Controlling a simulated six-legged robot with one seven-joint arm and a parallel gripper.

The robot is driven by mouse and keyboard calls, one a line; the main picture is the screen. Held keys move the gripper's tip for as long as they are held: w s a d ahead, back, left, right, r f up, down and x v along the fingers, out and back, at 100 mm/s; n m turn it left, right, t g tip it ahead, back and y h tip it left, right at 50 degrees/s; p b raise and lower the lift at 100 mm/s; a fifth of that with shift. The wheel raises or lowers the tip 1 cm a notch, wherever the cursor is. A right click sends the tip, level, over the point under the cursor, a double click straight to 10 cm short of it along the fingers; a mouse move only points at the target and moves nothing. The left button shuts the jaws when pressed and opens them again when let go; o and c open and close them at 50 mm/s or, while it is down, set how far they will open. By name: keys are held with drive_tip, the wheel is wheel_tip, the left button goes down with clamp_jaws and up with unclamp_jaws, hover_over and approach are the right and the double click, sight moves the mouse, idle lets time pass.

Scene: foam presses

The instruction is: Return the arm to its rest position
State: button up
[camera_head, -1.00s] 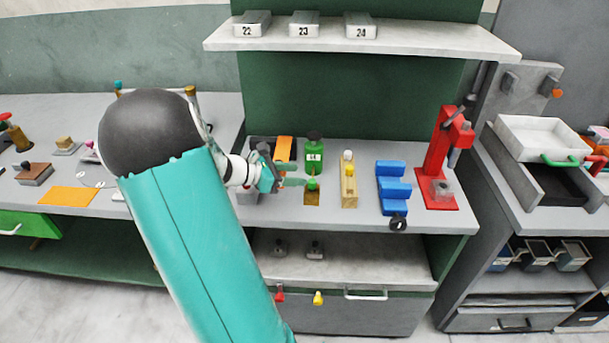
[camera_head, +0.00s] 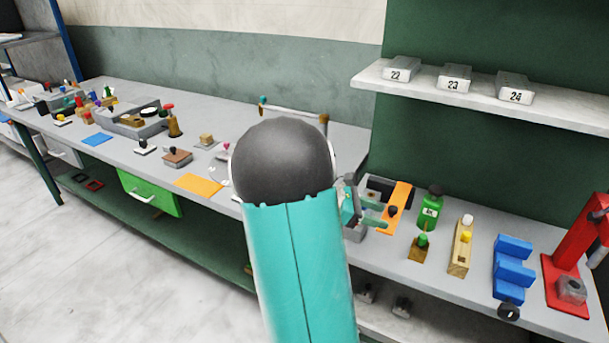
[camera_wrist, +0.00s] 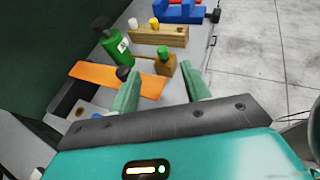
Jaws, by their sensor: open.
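My gripper (camera_head: 378,218) is over the workbench, just left of the green bottle, partly hidden behind my own arm in the head view. In the wrist view its two pale green fingers (camera_wrist: 160,90) are apart, with nothing between them. Beyond the fingertips stands a small wooden block with a green-topped piece (camera_wrist: 163,62). It also shows in the head view (camera_head: 420,248). The arm is stretched out over the bench.
A green bottle (camera_head: 431,210), an orange strip (camera_head: 396,208), a wooden block with knobs (camera_head: 460,250), a blue stepped block (camera_head: 513,268) and a red press (camera_head: 575,262) stand to the right. A shelf (camera_head: 570,117) hangs above. Open floor (camera_head: 120,260) lies left.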

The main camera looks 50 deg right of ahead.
drive_tip(key=w+a+r+m+t+y, duration=0.2)
drive_tip(key=a+t, duration=0.3)
drive_tip(key=a, duration=1)
drive_tip(key=w+a+r+m+t+y, duration=0.2)
drive_tip(key=a+r+m+t+y, duration=0.1)
drive_tip(key=a, duration=1.2)
drive_tip(key=w+a+r+m+t+y, duration=0.1)
drive_tip(key=a+r+m+t+y, duration=0.1)
drive_tip(key=a+t, duration=0.6)
drive_tip(key=a+r+y, duration=0.1)
drive_tip(key=a+r, duration=0.1)
drive_tip(key=a, duration=0.4)
drive_tip(key=shift+w+a+m, duration=0.4)
drive_tip(key=shift+c, duration=1.2)
drive_tip(key=shift+d, duration=0.2)
